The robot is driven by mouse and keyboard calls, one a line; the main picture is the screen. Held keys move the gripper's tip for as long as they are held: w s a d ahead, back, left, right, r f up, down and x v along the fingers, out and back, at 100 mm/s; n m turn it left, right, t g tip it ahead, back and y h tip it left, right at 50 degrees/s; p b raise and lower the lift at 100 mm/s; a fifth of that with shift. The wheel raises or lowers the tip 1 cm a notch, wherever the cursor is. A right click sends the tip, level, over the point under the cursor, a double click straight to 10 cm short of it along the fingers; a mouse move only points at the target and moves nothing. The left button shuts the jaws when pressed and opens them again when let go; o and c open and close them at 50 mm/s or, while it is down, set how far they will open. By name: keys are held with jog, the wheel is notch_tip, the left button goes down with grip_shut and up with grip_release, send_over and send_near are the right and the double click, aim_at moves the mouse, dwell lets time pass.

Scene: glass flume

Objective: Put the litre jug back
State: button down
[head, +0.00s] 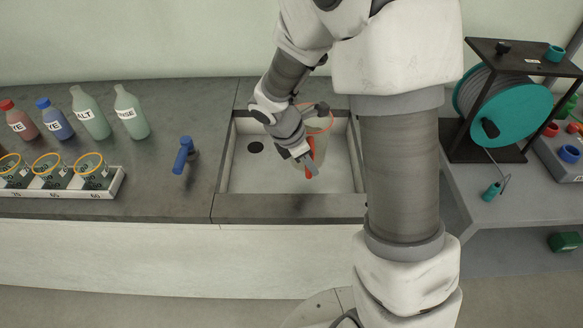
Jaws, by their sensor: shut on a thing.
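The litre jug (321,147) looks clear, with an orange rim and an orange handle. It is over or in the white sink basin (240,178); I cannot tell whether its base touches the basin floor. My gripper (310,168) is shut on the jug at its orange handle. My gripper and wrist hide part of the jug's left side, and my arm covers the right end of the basin.
Several bottles, including the rinse bottle (131,112), stand at the back left. A white rack (112,188) holds orange-rimmed beakers. A teal hose reel (505,108) is at right. The counter around the tap is clear.

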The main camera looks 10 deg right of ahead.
jog(key=shift+w+a+f+b, duration=0.2)
jog(key=shift+w+a+f, duration=0.3)
jog(key=shift+w+f, duration=0.8)
jog(key=shift+w+a+f+b, duration=0.15)
jog(key=shift+w+a+f, duration=0.4)
jog(key=shift+w+f, duration=0.75)
jog(key=shift+w+a+f+b, duration=0.2)
jog(key=shift+w+a+f, duration=0.5)
jog(key=shift+f, duration=1)
jog(key=shift+w+d+f, duration=0.1)
jog(key=shift+w+d, duration=0.05)
jog(key=shift+d, duration=0.05)
jog(key=c, duration=0.8)
grip_release()
jog(key=shift+o, duration=0.2)
